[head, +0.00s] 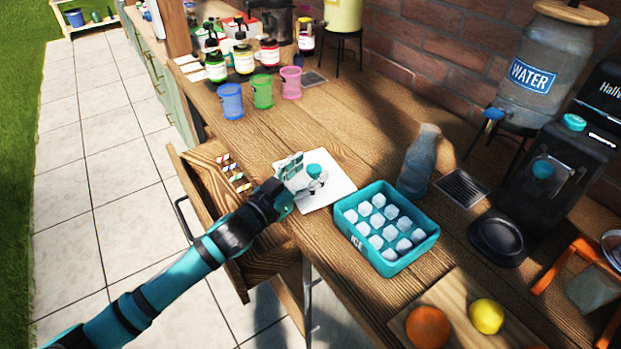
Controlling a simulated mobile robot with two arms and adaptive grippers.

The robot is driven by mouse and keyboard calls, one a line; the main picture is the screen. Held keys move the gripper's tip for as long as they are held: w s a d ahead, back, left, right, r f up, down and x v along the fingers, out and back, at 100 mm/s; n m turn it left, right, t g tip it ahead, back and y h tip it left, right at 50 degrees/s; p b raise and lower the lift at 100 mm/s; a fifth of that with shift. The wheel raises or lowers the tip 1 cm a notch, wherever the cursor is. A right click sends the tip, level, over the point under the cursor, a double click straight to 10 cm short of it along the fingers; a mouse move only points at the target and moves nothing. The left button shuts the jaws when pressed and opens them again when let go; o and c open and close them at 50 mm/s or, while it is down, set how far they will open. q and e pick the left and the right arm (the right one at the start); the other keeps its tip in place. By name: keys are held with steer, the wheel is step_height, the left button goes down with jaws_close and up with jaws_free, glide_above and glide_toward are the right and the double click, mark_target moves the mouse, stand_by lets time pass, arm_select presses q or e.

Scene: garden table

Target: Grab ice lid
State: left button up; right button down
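The ice lid (337,186) is a flat white square with a teal knob (314,170). It appears to lie flat on the wooden counter, left of the teal ice box (407,264). The box is uncovered and holds several white ice cubes. My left gripper (311,172) is over the near left part of the lid. Its fingers are spread apart, with the knob showing between or just beyond their tips. I cannot tell whether they touch the knob. The gripper hides part of the lid's left side. My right gripper is not in view.
An open drawer (204,164) with small striped items juts out below my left arm. A bottle (418,160) stands behind the ice box. Blue, green and pink cups (262,92) stand farther back. A cutting board (462,322) with an orange and a lemon is in front.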

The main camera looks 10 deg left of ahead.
mark_target(306, 181)
arm_select(q)
jaws_close()
stand_by(0.3)
steer(key=shift+r, duration=0.15)
steer(key=shift+r, duration=0.25)
step_height(306, 181, up, 3)
steer(key=shift+a, duration=0.1)
steer(key=s+a+r+b, duration=0.1)
steer(key=s+a+b, duration=0.1)
steer(key=s+a, duration=0.9)
steer(key=shift+s+b, duration=0.15)
steer(key=shift+b, duration=0.15)
